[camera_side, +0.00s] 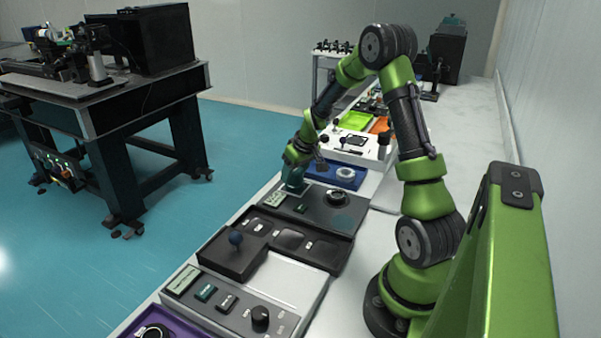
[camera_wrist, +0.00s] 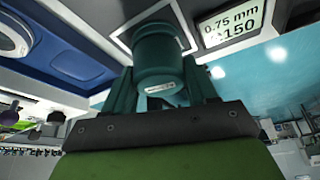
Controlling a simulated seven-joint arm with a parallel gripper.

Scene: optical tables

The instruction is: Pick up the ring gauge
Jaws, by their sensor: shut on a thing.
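My gripper (camera_side: 293,178) is low over the grey panel with the small display. In the wrist view my gripper (camera_wrist: 160,85) has its teal fingers shut on a teal cylinder (camera_wrist: 158,55) with a small white label. The cylinder's far end is close to the panel; I cannot tell if it touches. A pale ring (camera_side: 345,173) lies in the blue tray (camera_side: 320,172), apart from my gripper; part of it shows at the wrist view's upper left (camera_wrist: 10,38). A dark-rimmed ring (camera_side: 152,331) lies in the purple tray (camera_side: 185,331). I cannot tell which ring is the ring gauge.
The grey panel (camera_side: 318,218) carries a dark round part (camera_side: 336,197) beside my gripper. A control box (camera_side: 285,285) follows. The bench at right (camera_side: 468,120) has free room.

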